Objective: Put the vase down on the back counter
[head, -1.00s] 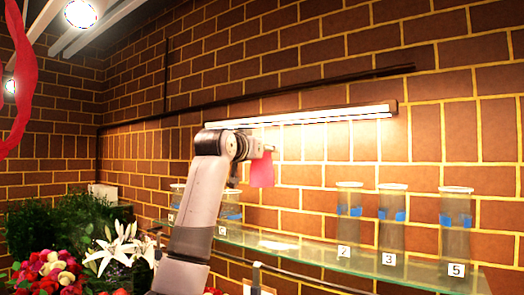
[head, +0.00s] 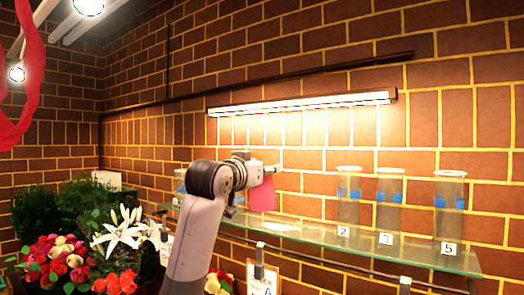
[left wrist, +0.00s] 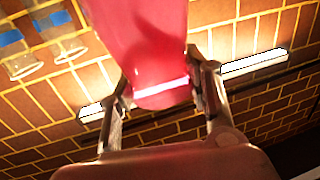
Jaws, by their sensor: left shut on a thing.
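The vase, a pink-red vessel (head: 262,197), hangs from my left gripper (head: 268,172) in front of the brick wall, above the glass shelf in the picture. In the left wrist view the vase (left wrist: 140,35) is large and red, with a bright stripe near its visible end. The two fingers of my left gripper (left wrist: 162,85) are shut on it from both sides. Part of the vase is cut off by the upper frame edge. I cannot make out a clear counter top. My right gripper is not in view.
A glass shelf (head: 330,248) runs along the wall, with clear vases numbered 2 (head: 347,205), 3 (head: 389,208) and 5 (head: 449,215) on its right part. White lilies (head: 118,232), red flowers (head: 60,262) and greenery stand at lower left. A lit lamp (head: 300,103) is above.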

